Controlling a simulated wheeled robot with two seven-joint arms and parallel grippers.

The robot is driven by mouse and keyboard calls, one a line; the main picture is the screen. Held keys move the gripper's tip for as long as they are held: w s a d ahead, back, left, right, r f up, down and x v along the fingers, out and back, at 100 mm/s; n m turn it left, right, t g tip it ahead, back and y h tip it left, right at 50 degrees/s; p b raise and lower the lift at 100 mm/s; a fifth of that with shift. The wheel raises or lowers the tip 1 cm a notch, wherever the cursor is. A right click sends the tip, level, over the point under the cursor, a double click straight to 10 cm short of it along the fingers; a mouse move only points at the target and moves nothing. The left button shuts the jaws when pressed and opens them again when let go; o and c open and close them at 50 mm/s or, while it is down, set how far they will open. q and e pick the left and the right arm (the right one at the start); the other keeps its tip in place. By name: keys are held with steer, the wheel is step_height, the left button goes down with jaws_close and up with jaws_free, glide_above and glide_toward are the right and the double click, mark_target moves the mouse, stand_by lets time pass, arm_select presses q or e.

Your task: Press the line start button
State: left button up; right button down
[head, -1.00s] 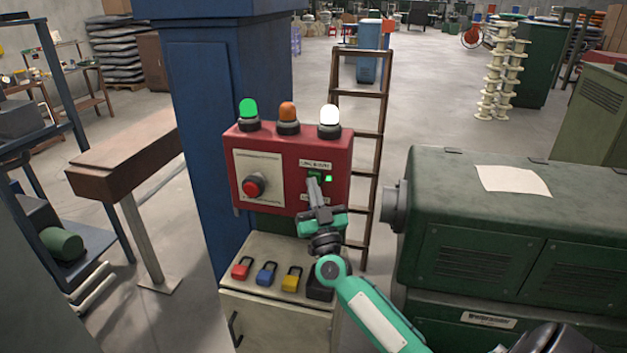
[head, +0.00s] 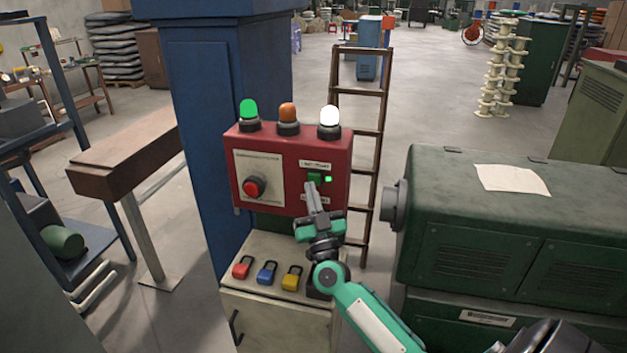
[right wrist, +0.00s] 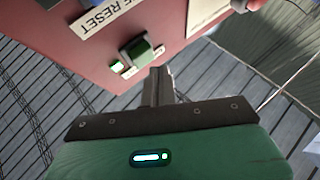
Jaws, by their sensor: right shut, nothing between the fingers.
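The red control box (head: 270,196) is mounted by the blue column, and its front faces me. A green button (head: 314,177) sits on its right side between two small labels, with a small lit green light (head: 328,179) beside it. In the right wrist view the green button (right wrist: 138,49) stands out from the red panel beyond the fingertips. My right gripper (head: 312,187) is shut and empty, its tips just below the button. The right wrist view shows its closed fingers (right wrist: 158,74) with a visible gap to the button. My left gripper is not in view.
A red round button (head: 253,187) sits on a pale plate at the box's left. Green, orange and white lamps stand on top. Red, blue and yellow padlocks (head: 267,272) lie on the cabinet ledge below. A green machine (head: 480,210) stands at the right.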

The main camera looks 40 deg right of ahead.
steer(key=s+a+p, duration=0.2)
steer(key=s+a, duration=0.1)
steer(key=shift+s+a, duration=0.15)
steer(key=shift+a, duration=0.25)
stand_by(0.7)
